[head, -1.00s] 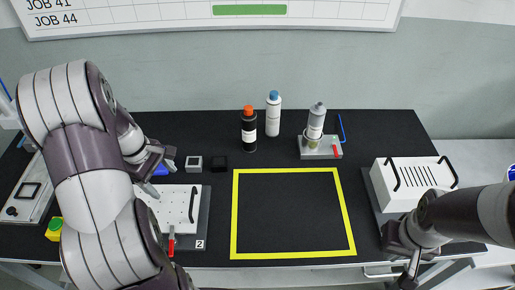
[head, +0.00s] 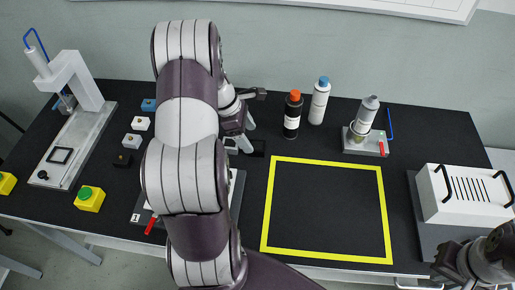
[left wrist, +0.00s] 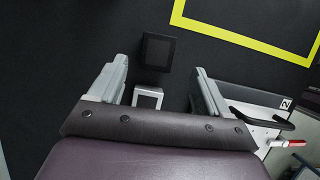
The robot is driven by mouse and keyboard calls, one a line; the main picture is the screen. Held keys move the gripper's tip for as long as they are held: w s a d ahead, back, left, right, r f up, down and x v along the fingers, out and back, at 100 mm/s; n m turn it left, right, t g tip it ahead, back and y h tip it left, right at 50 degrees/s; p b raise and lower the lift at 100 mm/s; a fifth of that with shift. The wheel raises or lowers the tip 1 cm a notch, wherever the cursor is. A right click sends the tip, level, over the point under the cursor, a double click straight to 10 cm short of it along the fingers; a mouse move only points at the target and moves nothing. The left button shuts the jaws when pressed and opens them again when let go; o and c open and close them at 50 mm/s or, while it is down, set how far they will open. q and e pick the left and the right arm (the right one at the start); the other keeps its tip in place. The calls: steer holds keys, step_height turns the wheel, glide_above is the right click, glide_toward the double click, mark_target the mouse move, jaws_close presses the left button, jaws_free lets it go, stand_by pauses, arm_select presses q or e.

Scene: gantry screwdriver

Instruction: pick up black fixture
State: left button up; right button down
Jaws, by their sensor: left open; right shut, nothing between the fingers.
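A black square fixture (left wrist: 158,52) lies flat on the black table, just beyond my open left fingertips in the left wrist view. In the head view the black fixture (head: 257,148) shows just right of my left gripper (head: 240,145), partly hidden by it. A silver-grey fixture (left wrist: 148,97) shows between the fingers of my left gripper (left wrist: 160,70) in the left wrist view; nothing is gripped. Another small black piece (head: 122,160) sits left of my left arm. My right gripper (head: 445,272) is shut and empty at the lower right.
A yellow-outlined square (head: 326,162) encloses bare table. Black (head: 292,118) and white (head: 319,102) bottles stand behind it. A white slotted box (head: 465,195) is at right, a white press stand (head: 75,135) at left. A white plate with a red clamp (left wrist: 270,143) is near my left gripper.

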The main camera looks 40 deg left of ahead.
mark_target(256, 145)
arm_select(q)
steer(key=x, duration=0.5)
steer(key=shift+w+a+f+b, duration=0.1)
steer(key=shift+w+f+b, duration=0.15)
steer(key=shift+w+b, duration=0.1)
steer(key=shift+s+r, duration=0.1)
steer(key=shift+c, duration=0.6)
steer(key=c, duration=1.1)
